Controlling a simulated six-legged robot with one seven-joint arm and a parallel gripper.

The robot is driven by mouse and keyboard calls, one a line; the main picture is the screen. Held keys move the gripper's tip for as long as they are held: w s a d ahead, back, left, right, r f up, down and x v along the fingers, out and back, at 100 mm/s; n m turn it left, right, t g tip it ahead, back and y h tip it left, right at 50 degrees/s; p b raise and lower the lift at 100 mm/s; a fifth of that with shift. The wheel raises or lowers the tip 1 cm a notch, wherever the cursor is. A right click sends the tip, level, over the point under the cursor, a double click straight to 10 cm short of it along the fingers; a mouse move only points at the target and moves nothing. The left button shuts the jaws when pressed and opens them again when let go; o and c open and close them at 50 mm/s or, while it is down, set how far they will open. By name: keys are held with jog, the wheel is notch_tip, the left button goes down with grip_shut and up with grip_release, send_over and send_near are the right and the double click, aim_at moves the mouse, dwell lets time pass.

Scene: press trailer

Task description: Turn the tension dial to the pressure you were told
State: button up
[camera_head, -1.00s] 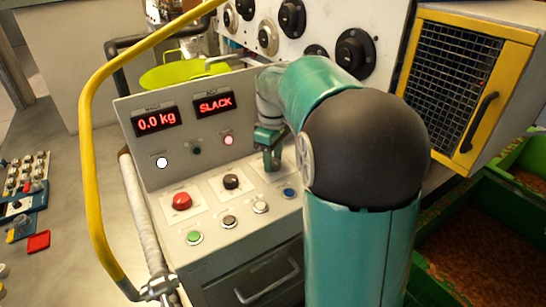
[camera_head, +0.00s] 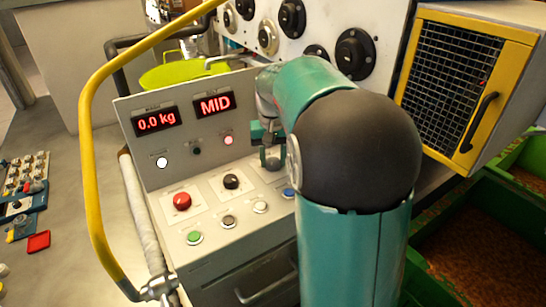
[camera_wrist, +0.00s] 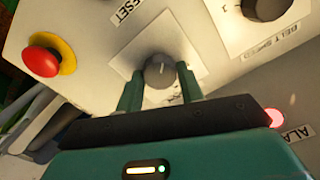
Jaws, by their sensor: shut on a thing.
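In the wrist view, a dark round dial (camera_wrist: 159,70) with a pale pointer line sits on a white plate between my gripper's two fingers. My gripper (camera_wrist: 160,76) is shut on this dial. Its label is not readable in these frames. In the head view, my gripper (camera_head: 270,156) is low over the right part of the sloping control panel (camera_head: 200,262), and the dial is hidden by the gripper and arm. The right display (camera_head: 214,104) reads MID in red.
Near my gripper are a black knob (camera_head: 231,181), a red mushroom button (camera_head: 182,201) and several small push buttons. In the wrist view, another knob (camera_wrist: 267,8) is labelled BELT SPEED. A yellow rail (camera_head: 90,150) curves along the left. A mesh-fronted cabinet (camera_head: 465,85) stands right.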

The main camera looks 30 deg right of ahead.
aim_at(273, 161)
jog(key=m, duration=0.4)
dwell(0.5)
jog(key=o, duration=1)
notch_tip(273, 161, up, 14)
jog(key=shift+f, duration=0.1)
dwell(0.3)
